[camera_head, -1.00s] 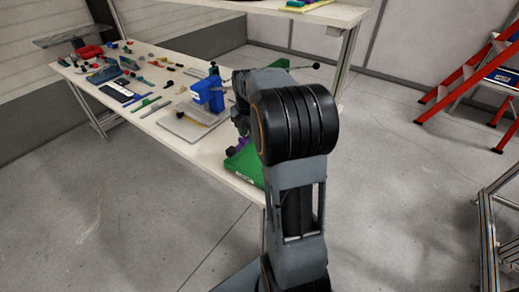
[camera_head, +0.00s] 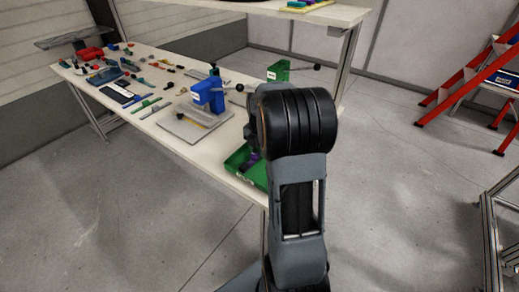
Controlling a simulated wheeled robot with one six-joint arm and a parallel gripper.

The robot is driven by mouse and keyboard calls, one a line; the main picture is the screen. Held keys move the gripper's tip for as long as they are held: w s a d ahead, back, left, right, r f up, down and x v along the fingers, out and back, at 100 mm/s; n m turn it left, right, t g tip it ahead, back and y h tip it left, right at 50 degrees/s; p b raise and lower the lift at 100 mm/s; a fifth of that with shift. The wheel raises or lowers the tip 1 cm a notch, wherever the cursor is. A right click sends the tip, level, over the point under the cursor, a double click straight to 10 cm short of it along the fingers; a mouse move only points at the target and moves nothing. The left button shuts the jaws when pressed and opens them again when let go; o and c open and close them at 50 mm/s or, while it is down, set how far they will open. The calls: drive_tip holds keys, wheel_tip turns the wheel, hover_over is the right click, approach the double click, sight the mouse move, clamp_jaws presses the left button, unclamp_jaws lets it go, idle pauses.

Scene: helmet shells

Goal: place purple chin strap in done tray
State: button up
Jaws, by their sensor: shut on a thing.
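The purple chin strap (camera_head: 251,160) shows as a small dark purple patch beside my arm, at the green tray. The green tray (camera_head: 238,160) lies at the near right edge of the white table, partly hidden behind my arm; I take it for the done tray. My gripper (camera_head: 252,142) is mostly hidden by my own arm and is low at the tray, shut on the purple strap. I cannot tell whether the strap touches the tray floor.
A blue press (camera_head: 208,96) stands on a grey plate (camera_head: 186,127) left of the tray. A green press (camera_head: 279,71) stands behind my arm. Many small parts and a red item (camera_head: 90,53) cover the far left of the white table (camera_head: 160,62). Red ladder (camera_head: 470,75) at right.

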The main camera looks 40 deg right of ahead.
drive_tip(key=shift+f, duration=0.15)
drive_tip(key=o, duration=1)
wheel_tip(320, 180, up, 11)
drive_tip(key=p, duration=0.2)
drive_tip(key=s+a+f+m+t, duration=0.1)
drive_tip(key=s+a+m, duration=0.3)
drive_tip(key=a+m, duration=0.2)
drive_tip(key=s+a+m+t, duration=0.1)
drive_tip(key=s+a+m, duration=0.4)
drive_tip(key=m, duration=0.3)
drive_tip(key=s+a+f+m+t, duration=0.1)
drive_tip(key=s+a+m, duration=0.3)
drive_tip(key=a+m, duration=0.4)
drive_tip(key=shift+s+f, duration=0.3)
drive_tip(key=shift+s, duration=0.05)
